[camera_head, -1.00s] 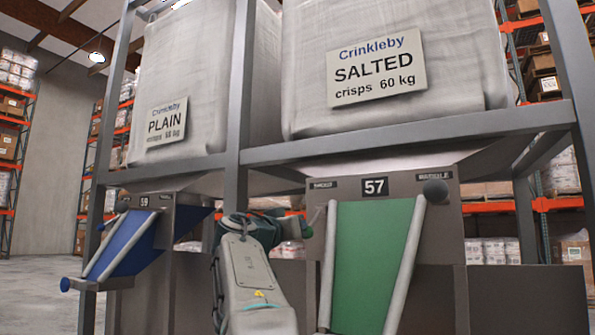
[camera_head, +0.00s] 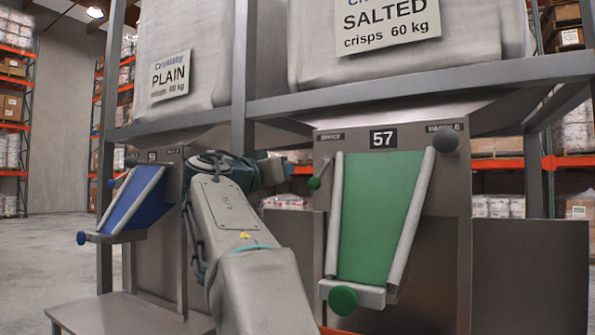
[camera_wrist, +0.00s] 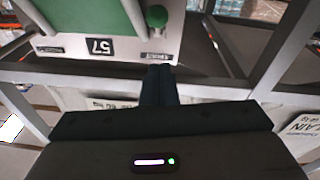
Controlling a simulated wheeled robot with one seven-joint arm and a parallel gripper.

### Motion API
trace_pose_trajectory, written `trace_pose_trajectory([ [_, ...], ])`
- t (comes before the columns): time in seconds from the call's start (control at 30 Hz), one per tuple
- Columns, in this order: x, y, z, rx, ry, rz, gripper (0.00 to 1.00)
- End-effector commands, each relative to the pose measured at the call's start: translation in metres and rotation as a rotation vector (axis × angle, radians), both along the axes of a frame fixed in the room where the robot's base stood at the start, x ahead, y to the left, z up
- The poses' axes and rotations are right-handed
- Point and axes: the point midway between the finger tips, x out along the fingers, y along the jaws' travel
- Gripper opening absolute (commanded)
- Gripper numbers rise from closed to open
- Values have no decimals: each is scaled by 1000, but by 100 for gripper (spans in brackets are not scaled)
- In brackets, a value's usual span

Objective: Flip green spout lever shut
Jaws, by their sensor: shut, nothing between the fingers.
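The green spout (camera_head: 380,215) slopes down the front of weigher 57 between two pale side rails. A small lever with a green knob (camera_head: 314,183) is at its upper left and hangs downward; the knob also shows upside down in the wrist view (camera_wrist: 157,15). A larger green ball (camera_head: 343,300) is on the pale bar at the spout's lower end. My gripper (camera_wrist: 160,70) is shut and empty. In the wrist view its tips lie near the panel's small label, apart from the knob in the picture; contact cannot be told. In the head view the fingers are not clear.
A dark grey ball (camera_head: 445,141) is at the panel's upper right. A blue spout (camera_head: 132,200) is on weigher 59 at left. A grey frame (camera_head: 243,80) with a crossbeam carries large sacks (camera_head: 400,60) above. Open floor (camera_head: 45,255) is at far left.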

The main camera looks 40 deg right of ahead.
Motion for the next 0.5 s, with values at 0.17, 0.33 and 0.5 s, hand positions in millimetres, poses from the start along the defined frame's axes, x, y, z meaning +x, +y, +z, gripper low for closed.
trace_pose_trajectory([
  [0.17,-10,27,-10,1,-1,2,0],
  [0.33,-14,37,-14,-1,0,-1,0],
  [0.5,-15,39,-14,-2,-2,-2,0],
])
